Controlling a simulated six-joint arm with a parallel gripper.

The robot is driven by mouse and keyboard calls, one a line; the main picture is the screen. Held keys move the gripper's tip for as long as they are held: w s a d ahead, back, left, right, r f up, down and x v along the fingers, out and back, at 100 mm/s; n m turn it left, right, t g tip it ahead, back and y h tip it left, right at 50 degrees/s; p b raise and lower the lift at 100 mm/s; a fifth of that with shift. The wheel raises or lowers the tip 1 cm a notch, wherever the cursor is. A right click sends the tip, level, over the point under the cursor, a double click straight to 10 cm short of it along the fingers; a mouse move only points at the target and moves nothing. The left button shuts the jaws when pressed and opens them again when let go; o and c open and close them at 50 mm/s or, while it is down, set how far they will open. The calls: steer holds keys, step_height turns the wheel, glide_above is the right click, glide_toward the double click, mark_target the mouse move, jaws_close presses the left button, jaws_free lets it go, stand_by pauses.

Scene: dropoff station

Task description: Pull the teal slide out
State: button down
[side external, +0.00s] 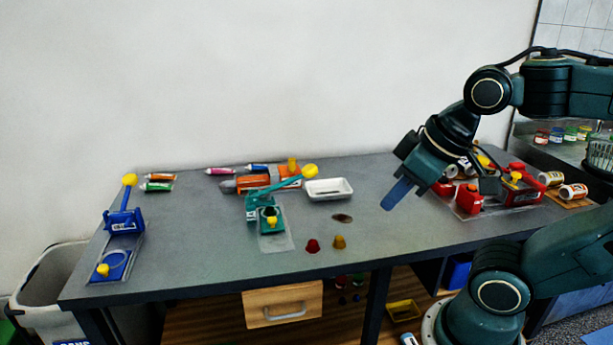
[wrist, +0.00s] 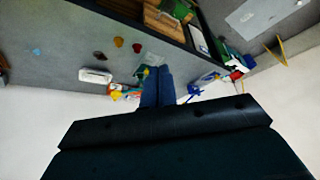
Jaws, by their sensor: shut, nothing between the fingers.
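The teal slide (side external: 271,228) sits low at the front of a teal fixture (side external: 256,206), on a clear plate at mid-table. A small yellow knob (side external: 272,221) stands on the slide. A teal lever with a yellow ball end (side external: 309,171) slants up to the right from the fixture. My gripper (side external: 388,205) is shut and empty, in the air above the table, well to the right of the slide. In the wrist view, its blue fingers (wrist: 158,70) are together and partly hide the teal fixture (wrist: 140,72).
A white tray (side external: 328,189) lies right of the fixture, with orange parts (side external: 258,182) behind it. Red and yellow knobs (side external: 339,242) stand near the front edge. A blue fixture (side external: 122,220) is at left, red ones (side external: 468,198) at right. The table between gripper and slide is mostly clear.

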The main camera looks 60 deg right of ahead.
steer(key=c, duration=1.3)
jaws_free()
steer(key=shift+w+r, duration=0.15)
steer(key=shift+w, duration=0.05)
steer(key=shift+o, duration=0.5)
steer(key=shift+w+r, duration=0.15)
steer(key=shift+w, duration=0.1)
steer(key=w+d+r+m+g, duration=0.1)
steer(key=w+d+m, duration=0.1)
steer(key=w+m, duration=0.5)
steer(key=w+d+r+m+g, duration=0.1)
steer(key=w+d+m+g, duration=0.1)
steer(key=w, duration=0.8)
steer(key=w+d+f+m+g, duration=0.1)
steer(key=w+d+f+m, duration=0.2)
steer(key=w, duration=0.5)
steer(key=w+d+f+m+g, duration=0.1)
steer(key=w+d+f+m, duration=0.2)
steer(key=w+f+m, duration=0.3)
step_height(320, 180, down, 3)
steer(key=w, duration=0.2)
steer(key=shift+w+d+r+g, duration=0.2)
steer(key=shift+w+d+g, duration=0.1)
steer(key=shift+w+d, duration=0.1)
